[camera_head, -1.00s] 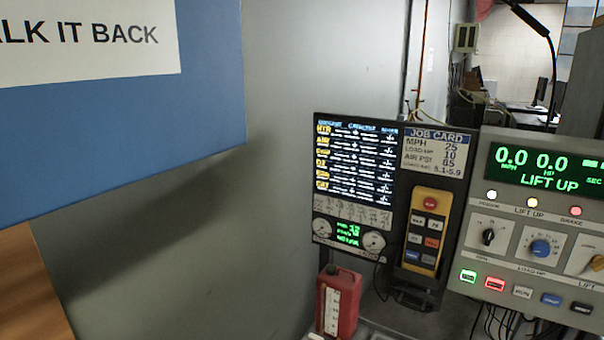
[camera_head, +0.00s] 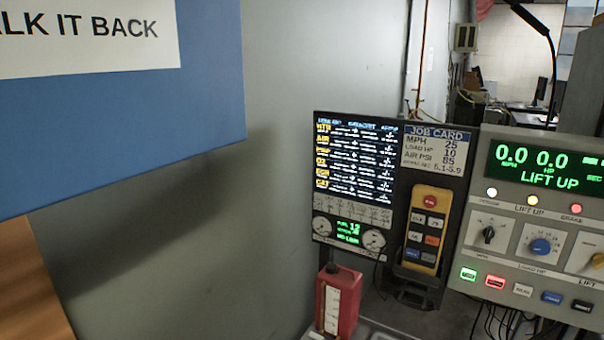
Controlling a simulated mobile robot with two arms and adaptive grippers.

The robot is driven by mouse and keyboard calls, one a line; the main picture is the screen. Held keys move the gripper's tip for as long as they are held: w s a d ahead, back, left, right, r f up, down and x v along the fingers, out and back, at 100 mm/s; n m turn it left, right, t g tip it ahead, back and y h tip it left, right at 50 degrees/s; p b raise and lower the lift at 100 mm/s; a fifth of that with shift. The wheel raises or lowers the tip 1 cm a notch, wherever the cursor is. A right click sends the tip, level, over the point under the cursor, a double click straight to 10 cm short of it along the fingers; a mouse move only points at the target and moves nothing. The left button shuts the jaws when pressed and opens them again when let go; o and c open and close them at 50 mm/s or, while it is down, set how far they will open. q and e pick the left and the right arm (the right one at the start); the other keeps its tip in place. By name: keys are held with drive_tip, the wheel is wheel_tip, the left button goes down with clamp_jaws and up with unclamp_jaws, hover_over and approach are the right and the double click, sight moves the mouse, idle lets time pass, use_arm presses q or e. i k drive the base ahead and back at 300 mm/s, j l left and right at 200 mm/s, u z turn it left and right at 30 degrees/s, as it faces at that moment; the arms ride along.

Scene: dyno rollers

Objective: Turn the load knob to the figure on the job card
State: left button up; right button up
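The load knob (camera_head: 540,246) is a blue dial in the middle of the grey control panel (camera_head: 508,258) at right, above a "LOAD HP" label. Its exact setting is too small to read. The job card (camera_head: 437,150) is a white card on the dark board left of the panel. It reads MPH 25, LOAD HP 10, AIR PSI 85 and a last line ending 5.1-5.9. The panel's green display (camera_head: 541,166) shows 0.0 MPH, 0.0 HP and LIFT UP. Neither of my grippers is in view.
A black knob (camera_head: 488,235) and a yellow knob (camera_head: 597,261) flank the load knob, with several buttons below. A yellow pendant (camera_head: 425,230) hangs beside the panel. A red container (camera_head: 340,299) stands below the screen (camera_head: 354,160). A large blue board (camera_head: 120,130) fills the upper left.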

sight(541, 247)
drive_tip(key=z, duration=1.3)
